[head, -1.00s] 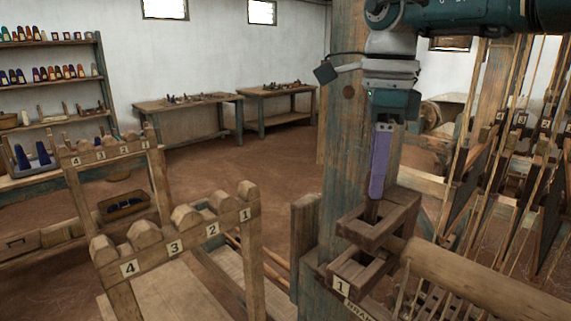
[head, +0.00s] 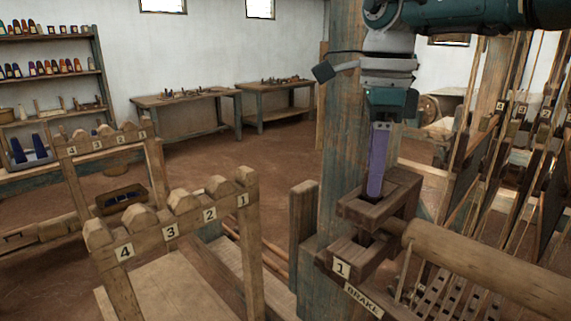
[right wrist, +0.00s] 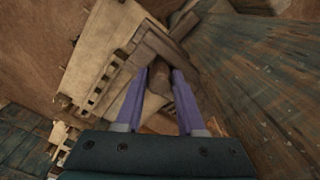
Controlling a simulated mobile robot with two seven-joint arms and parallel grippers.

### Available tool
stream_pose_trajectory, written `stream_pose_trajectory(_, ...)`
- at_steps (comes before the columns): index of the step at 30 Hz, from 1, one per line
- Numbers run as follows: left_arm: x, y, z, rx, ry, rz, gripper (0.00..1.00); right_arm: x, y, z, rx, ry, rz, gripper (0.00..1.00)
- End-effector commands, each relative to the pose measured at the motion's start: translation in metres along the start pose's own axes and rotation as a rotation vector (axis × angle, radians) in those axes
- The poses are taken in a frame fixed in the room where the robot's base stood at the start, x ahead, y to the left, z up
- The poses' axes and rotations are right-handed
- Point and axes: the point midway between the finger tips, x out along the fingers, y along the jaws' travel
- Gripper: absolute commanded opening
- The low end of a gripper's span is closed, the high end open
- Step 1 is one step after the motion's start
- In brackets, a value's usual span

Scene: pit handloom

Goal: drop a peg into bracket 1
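Bracket 1 (head: 405,202) is a dark wooden bracket with two slotted arms, one above the other, fixed to a blue-grey post (head: 345,130). A white tag "1" (head: 341,268) is on its lower arm. My right gripper (head: 375,192) points straight down, its purple fingertips at the opening of the upper arm. In the right wrist view a brown peg (right wrist: 160,77) sits between the two fingers, which close on its sides. The peg's lower part is hidden inside the bracket in the head view. My left gripper is not in view.
A round wooden beam (head: 480,265) runs right from beside the bracket. A notched rack numbered 1 to 4 (head: 190,228) stands to the left, with a second rack (head: 105,146) behind. Loom frames fill the right side. Open floor lies behind the post.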

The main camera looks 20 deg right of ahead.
Motion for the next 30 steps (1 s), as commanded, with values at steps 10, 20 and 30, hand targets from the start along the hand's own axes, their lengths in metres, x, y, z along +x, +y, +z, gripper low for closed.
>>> stream_pose_trajectory(10, 0.000, 0.002, -0.001, -0.007, 0.001, 0.006, 0.50, 0.000, 0.000, 0.000, 0.000, 0.000, 0.000, 0.72)
stream_pose_trajectory(20, -0.006, 0.002, -0.003, -0.009, 0.002, 0.007, 0.50, -0.008, 0.000, 0.000, 0.000, 0.000, 0.000, 0.72)
stream_pose_trajectory(30, -0.053, -0.001, -0.017, -0.006, 0.001, 0.005, 0.50, -0.072, 0.000, 0.000, 0.001, -0.001, -0.001, 0.72)
